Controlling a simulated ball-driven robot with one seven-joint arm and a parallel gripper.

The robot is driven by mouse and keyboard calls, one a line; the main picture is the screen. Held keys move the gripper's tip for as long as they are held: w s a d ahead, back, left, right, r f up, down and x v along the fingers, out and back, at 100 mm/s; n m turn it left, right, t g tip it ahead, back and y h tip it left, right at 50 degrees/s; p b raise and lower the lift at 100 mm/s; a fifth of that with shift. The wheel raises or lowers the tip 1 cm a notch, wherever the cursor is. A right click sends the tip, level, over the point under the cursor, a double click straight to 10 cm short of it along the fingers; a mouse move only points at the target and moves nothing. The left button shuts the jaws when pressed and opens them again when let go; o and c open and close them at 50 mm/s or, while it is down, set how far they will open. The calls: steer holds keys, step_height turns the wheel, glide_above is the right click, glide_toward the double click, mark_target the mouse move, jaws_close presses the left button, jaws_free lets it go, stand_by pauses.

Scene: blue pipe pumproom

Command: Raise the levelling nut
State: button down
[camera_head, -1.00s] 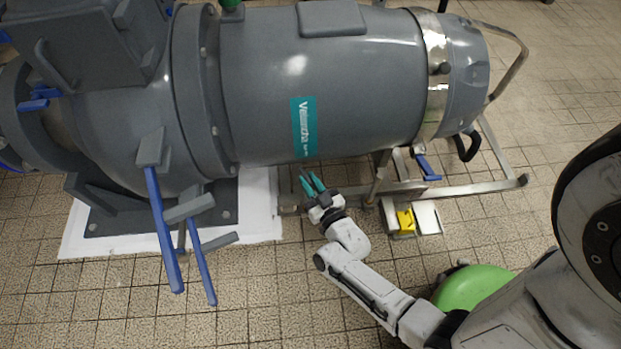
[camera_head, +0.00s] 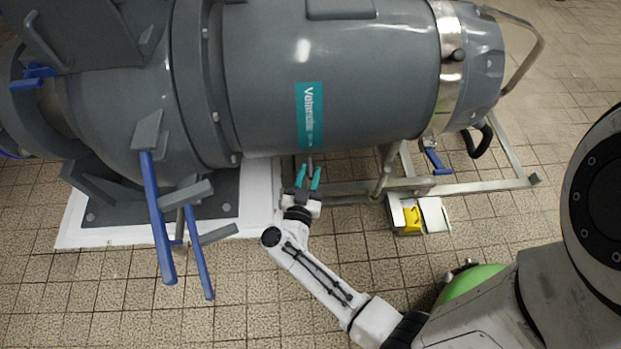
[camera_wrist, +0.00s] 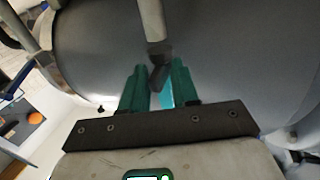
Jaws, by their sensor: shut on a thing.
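My gripper (camera_head: 309,171) has teal fingers and is below the grey pump body, at the near end of its steel frame. In the wrist view, my gripper (camera_wrist: 159,70) has a finger on each side of a small dark piece (camera_wrist: 160,74), which I take to be the levelling nut. My gripper is shut on it. A pale grey rod (camera_wrist: 152,20) runs into this piece from above. In the head view, a grey rod end (camera_head: 309,159) shows between the fingertips; the nut itself is hidden or too small to tell there.
The grey pump body (camera_head: 350,80) hangs close over my gripper. The steel frame (camera_head: 460,187) runs to the right. Blue lever handles (camera_head: 158,220) stick out at the left. A small tray with a yellow thing (camera_head: 412,218) is on the floor. The front tiles are clear.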

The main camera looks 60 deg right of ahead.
steer(key=c, duration=1.9)
jaws_free()
steer(key=shift+w+a+f+m+g+b, duration=0.2)
steer(key=shift+w+a+m+g+b, duration=0.15)
steer(key=shift+g+b, duration=0.2)
steer(key=shift+o, duration=0.3)
steer(key=shift+a+r+g, duration=0.1)
steer(key=shift+g, duration=0.15)
steer(key=o, duration=0.8)
steer(key=shift+o, duration=0.4)
steer(key=p+v, duration=0.1)
steer(key=v, duration=0.9)
steer(key=shift+a, duration=0.4)
steer(key=shift+s, duration=0.1)
